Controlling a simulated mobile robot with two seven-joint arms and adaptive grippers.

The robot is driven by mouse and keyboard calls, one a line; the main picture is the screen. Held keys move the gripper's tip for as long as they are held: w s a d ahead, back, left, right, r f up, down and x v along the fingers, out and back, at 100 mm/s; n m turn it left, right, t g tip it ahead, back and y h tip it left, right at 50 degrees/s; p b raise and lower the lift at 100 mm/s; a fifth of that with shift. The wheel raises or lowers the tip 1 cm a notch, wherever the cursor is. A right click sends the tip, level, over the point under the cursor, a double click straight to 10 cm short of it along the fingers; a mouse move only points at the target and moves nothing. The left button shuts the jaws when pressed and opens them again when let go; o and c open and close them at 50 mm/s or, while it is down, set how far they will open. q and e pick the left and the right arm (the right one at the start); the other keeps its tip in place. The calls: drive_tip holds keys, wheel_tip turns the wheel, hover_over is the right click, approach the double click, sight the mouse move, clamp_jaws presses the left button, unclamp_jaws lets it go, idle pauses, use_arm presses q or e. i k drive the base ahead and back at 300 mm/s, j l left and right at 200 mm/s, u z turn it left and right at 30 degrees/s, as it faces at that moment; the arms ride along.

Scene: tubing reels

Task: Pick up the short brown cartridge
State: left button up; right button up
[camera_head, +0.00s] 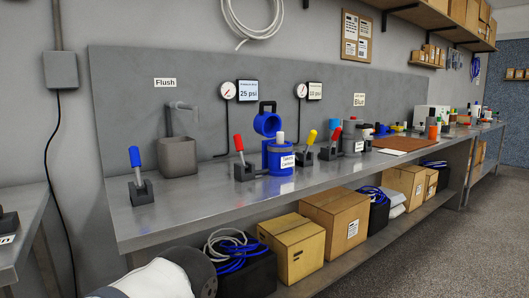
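I cannot make out a short brown cartridge for certain in the head view. A blue housing (280,160) with a white label stands on the steel workbench (215,200), its blue lid (266,124) raised. A white cylinder top (280,138) shows at the housing's mouth. A grey canister (351,140) stands farther right. A flat brown board (405,145) lies beyond it, with several small coloured items behind, too small to identify. Neither gripper is in view; only a white and dark part of my own arm shows at the bottom left.
Levers with blue (135,157), red (238,143) and yellow (311,137) handles stand along the bench. A grey basin with a tap (177,155) is at the left. Cardboard boxes (335,217) and coiled tubing (232,250) fill the lower shelf. Grey floor at the right is clear.

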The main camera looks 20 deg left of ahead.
sight(280, 134)
drive_tip(key=i+l+u, duration=0.3)
drive_tip(key=i, duration=0.2)
drive_tip(key=i+l+u, duration=0.55)
drive_tip(key=i+l, duration=0.25)
drive_tip(key=i+l+u, duration=0.25)
drive_tip(key=i+l, duration=0.15)
drive_tip(key=l, duration=0.2)
drive_tip(key=i+l+u, duration=0.3)
drive_tip(key=l, duration=0.3)
